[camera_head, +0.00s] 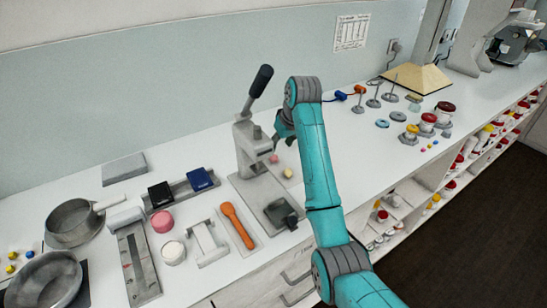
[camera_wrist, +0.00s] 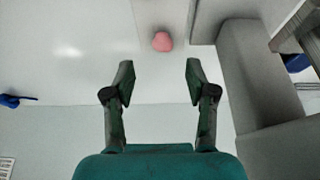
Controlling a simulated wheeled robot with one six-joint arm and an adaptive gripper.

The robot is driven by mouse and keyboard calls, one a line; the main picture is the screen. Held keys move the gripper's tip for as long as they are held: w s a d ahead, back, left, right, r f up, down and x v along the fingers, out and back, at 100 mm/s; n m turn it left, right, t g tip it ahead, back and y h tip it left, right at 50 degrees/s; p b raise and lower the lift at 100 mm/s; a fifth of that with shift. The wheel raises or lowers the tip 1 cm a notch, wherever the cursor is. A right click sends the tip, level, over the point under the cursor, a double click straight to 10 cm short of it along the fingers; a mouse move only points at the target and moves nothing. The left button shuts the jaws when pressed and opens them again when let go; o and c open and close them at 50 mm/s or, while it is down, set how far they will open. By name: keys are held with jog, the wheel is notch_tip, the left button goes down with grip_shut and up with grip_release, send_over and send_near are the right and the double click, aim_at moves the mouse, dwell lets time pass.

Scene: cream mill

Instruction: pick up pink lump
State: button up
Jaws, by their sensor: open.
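The pink lump (camera_wrist: 162,41) lies on the white counter in the wrist view, at top centre, close beside a grey block of the press. In the head view it appears as a small pink spot (camera_head: 274,158) at the right side of the press, partly hidden by my gripper. My gripper (camera_wrist: 159,75) is open and empty. The lump shows beyond its fingertips, roughly in line with the gap between them and not touching either. In the head view my gripper (camera_head: 283,135) is beside the press, largely hidden by my arm.
The grey lever press (camera_head: 249,148) with a dark handle stands immediately left of my gripper. A small yellow lump (camera_head: 287,173) lies near the pink one.

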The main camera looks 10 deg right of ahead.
aim_at(274, 159)
jog(key=shift+x, duration=3.7)
jog(key=shift+a+r, duration=0.1)
jog(key=shift+a, duration=0.05)
jog(key=c, duration=0.7)
